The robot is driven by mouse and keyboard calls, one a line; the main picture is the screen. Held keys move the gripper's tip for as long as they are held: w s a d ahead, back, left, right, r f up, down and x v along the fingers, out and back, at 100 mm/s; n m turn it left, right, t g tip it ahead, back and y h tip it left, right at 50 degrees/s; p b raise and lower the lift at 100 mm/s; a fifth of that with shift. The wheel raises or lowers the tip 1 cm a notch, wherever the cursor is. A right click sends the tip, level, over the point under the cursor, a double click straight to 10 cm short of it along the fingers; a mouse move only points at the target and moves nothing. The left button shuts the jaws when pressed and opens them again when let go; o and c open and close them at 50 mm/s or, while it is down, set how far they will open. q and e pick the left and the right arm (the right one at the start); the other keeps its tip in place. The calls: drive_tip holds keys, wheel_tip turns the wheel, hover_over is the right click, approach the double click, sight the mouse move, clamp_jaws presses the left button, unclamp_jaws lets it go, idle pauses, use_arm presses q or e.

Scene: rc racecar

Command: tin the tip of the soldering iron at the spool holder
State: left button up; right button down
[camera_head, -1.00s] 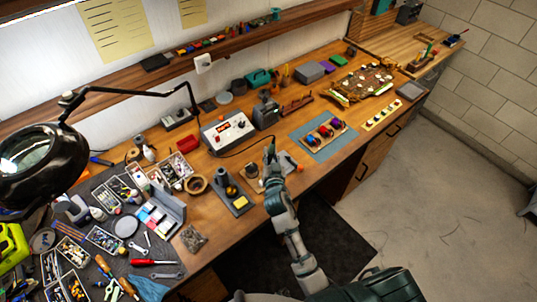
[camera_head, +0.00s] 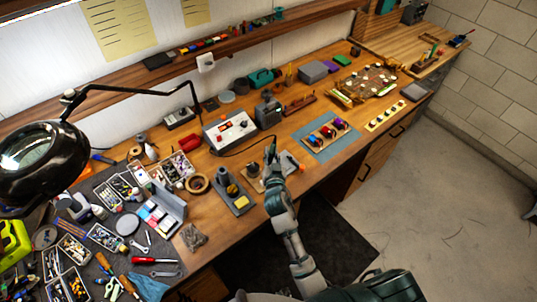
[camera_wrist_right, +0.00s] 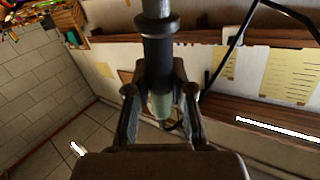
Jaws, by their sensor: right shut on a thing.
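My right gripper (camera_head: 270,157) is above the front part of the bench, shut on the soldering iron. In the right wrist view, the gripper (camera_wrist_right: 160,92) has its two fingers on either side of the iron's dark handle (camera_wrist_right: 158,55), whose greenish end shows between them. The iron's tip cannot be made out. What looks like the spool holder (camera_head: 253,170) stands just left of the gripper, partly hidden by the hand. I cannot tell whether the iron touches it. My left gripper is not in view.
The iron stand with a yellow sponge (camera_head: 241,201) is left of my right arm. The soldering station (camera_head: 229,131) is behind, its cable running toward the gripper. A blue mat (camera_head: 309,152) with parts lies to the right. Trays and tools crowd the left.

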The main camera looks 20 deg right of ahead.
drive_tip(key=shift+d+f, duration=0.1)
drive_tip(key=shift+d, duration=0.25)
drive_tip(key=shift+f, duration=0.2)
drive_tip(key=shift+a, duration=0.45)
drive_tip(key=shift+d+f+b, duration=0.1)
drive_tip(key=shift+d+b, duration=0.05)
drive_tip(key=shift+b, duration=0.15)
drive_tip(key=shift+d+f, duration=0.1)
drive_tip(key=shift+d, duration=0.3)
drive_tip(key=shift+f, duration=0.15)
drive_tip(key=shift+a, duration=0.25)
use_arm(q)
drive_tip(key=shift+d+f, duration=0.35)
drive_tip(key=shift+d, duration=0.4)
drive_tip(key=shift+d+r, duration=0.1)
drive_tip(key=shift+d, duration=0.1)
use_arm(e)
drive_tip(key=shift+d, duration=0.2)
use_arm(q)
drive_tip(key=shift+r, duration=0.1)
